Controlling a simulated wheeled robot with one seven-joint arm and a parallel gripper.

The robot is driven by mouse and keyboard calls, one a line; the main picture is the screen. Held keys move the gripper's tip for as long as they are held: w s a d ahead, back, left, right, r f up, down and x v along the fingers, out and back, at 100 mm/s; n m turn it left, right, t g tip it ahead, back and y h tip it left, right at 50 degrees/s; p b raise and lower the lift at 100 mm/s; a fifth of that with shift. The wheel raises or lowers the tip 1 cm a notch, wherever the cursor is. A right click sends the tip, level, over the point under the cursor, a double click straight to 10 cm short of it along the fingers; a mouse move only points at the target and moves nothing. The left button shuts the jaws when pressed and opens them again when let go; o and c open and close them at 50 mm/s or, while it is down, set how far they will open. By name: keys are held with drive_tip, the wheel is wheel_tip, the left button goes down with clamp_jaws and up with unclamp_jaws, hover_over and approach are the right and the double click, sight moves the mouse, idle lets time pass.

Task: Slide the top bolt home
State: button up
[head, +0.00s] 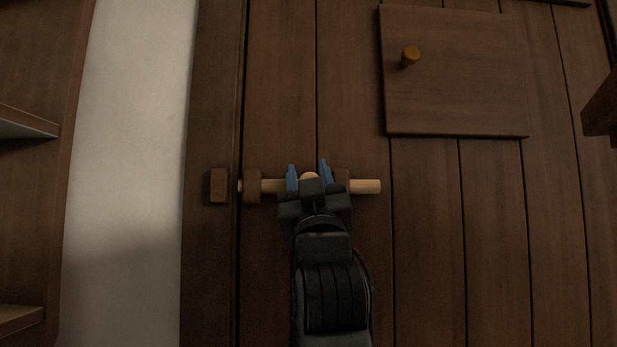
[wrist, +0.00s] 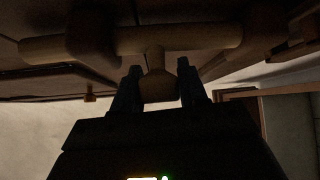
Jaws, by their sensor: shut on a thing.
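The top bolt (head: 368,186) is a pale wooden rod lying level across the dark plank door. It passes through two brown guide blocks, a left one (head: 252,186) and a right one (head: 342,176). Its left tip shows just past the left guide, close to the keeper block (head: 218,185) on the frame; I see no overlap with the keeper. My gripper (head: 309,174) has its blue fingers shut on the bolt's knob, between the guides. In the wrist view the knob (wrist: 158,86) sits between the dark fingers, with the rod (wrist: 195,37) behind it.
A small closed hatch (head: 455,100) with a round knob (head: 410,56) is above right of the bolt. A pale wall (head: 125,180) and shelves (head: 25,122) stand at the left. A dark wooden piece (head: 600,108) juts in at the right edge.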

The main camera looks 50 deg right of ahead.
clamp_jaws()
drive_tip(key=shift+w+a+b, duration=0.65)
drive_tip(key=shift+w+a, duration=0.1)
drive_tip(key=shift+w, duration=0.25)
drive_tip(key=shift+w+a+b, duration=0.65)
drive_tip(key=shift+w+a, duration=0.1)
drive_tip(key=shift+w, duration=0.2)
drive_tip(key=o, duration=0.8)
unclamp_jaws()
drive_tip(key=shift+b+v, duration=1.2)
drive_tip(key=shift+v, duration=2.7)
